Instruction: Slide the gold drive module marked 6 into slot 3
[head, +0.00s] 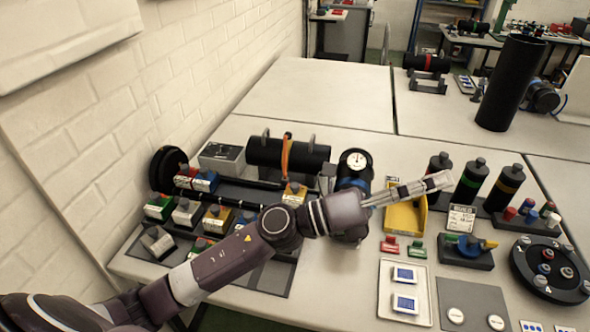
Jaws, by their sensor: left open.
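Several small modules with coloured tops stand at the left of the table; their numbers are too small to read. One gold module (294,193) sits at the right end of the back row, under an orange band. I cannot tell which is marked 6, nor which place is slot 3. My left arm reaches across the front of these rows and hides part of them. My right gripper is not in view.
A black cylinder (262,152) lies behind the modules, with a round gauge (354,161) to its right. Black bottles (472,181), a round dark tray (534,258) and a white tray (391,306) stand right. A brick wall borders the left.

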